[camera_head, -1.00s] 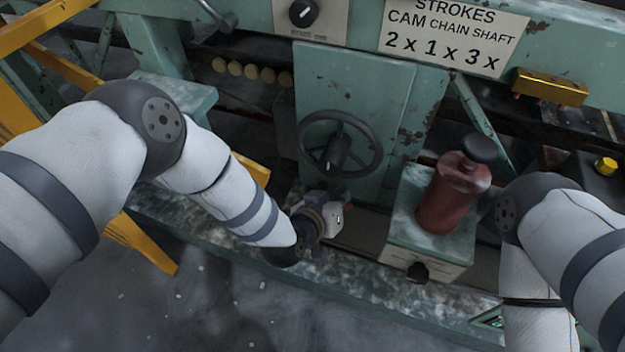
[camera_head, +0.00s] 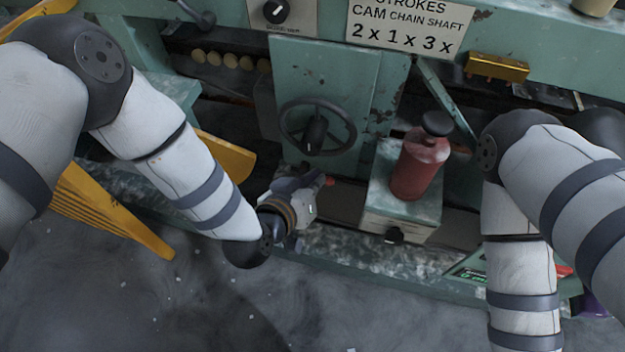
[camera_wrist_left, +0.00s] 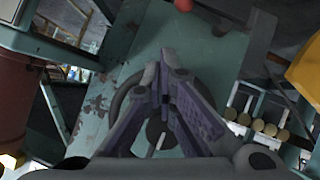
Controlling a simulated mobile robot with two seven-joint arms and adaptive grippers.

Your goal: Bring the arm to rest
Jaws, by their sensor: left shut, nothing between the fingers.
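My left arm (camera_head: 165,150) comes in from the left and reaches down to the front of the green machine. My left gripper (camera_head: 307,183) is shut and empty, just below the black handwheel (camera_head: 347,127) in the head view. In the left wrist view its two fingers (camera_wrist_left: 167,62) meet at the tips, in front of the handwheel's dark rim (camera_wrist_left: 122,101). I cannot tell how large the gap to the wheel is. My right arm (camera_head: 520,270) hangs down at the right, and its gripper is out of the picture.
A red bottle (camera_head: 416,170) with a black cap stands on a green block (camera_head: 385,215) right of the left gripper. A yellow frame part (camera_head: 110,212) lies behind and below my left arm. Grey floor (camera_head: 130,310) in front is open.

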